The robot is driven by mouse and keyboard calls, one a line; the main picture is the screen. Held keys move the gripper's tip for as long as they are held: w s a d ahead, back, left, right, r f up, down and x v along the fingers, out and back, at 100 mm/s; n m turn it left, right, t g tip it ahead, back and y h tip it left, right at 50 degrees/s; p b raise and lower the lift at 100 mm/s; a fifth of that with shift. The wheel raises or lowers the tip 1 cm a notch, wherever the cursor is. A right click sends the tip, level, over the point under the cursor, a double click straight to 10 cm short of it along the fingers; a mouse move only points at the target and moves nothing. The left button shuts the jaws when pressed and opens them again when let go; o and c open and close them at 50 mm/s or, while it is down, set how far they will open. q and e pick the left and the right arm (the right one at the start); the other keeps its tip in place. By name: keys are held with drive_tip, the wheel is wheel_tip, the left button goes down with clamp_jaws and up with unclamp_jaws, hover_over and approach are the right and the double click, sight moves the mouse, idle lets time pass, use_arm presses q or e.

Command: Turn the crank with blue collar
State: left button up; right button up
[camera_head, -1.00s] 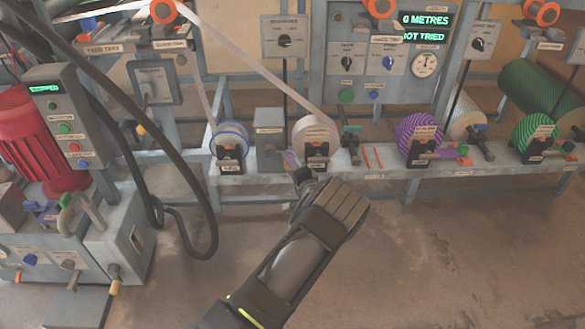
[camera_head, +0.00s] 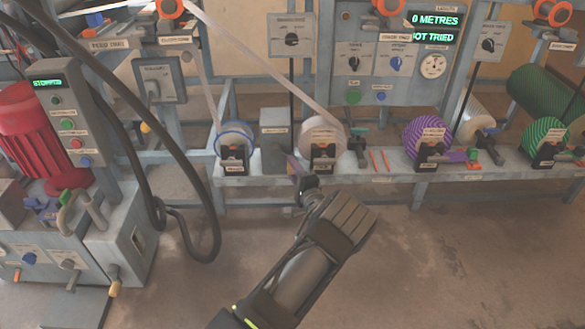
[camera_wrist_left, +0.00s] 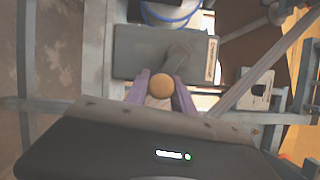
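A crank with a round tan knob (camera_wrist_left: 162,87) and a dark grey arm (camera_wrist_left: 179,55) is at a grey box (camera_wrist_left: 150,50) in the left wrist view. In the head view this box (camera_head: 275,142) stands between two rolls, and the crank is mostly hidden. My left gripper (camera_wrist_left: 162,85) has its purple fingers on both sides of the knob, close against it, and looks shut on the crank handle. In the head view the left gripper (camera_head: 296,170) is low in front of the box. I cannot make out a blue collar on this crank. My right gripper is not in view.
A blue-rimmed roll (camera_head: 235,138) is left of the box and a pale roll (camera_head: 320,135) right of it. Purple (camera_head: 428,138) and green (camera_head: 543,137) rolls stand further right. A red motor (camera_head: 38,130) with black hoses is at left. The floor in front is clear.

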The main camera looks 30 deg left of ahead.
use_arm(q)
drive_tip(key=o, duration=0.4)
drive_tip(key=p+v, duration=0.2)
drive_tip(key=v, duration=0.5)
drive_tip(key=shift+s+d, duration=0.2)
drive_tip(key=shift+d, duration=0.15)
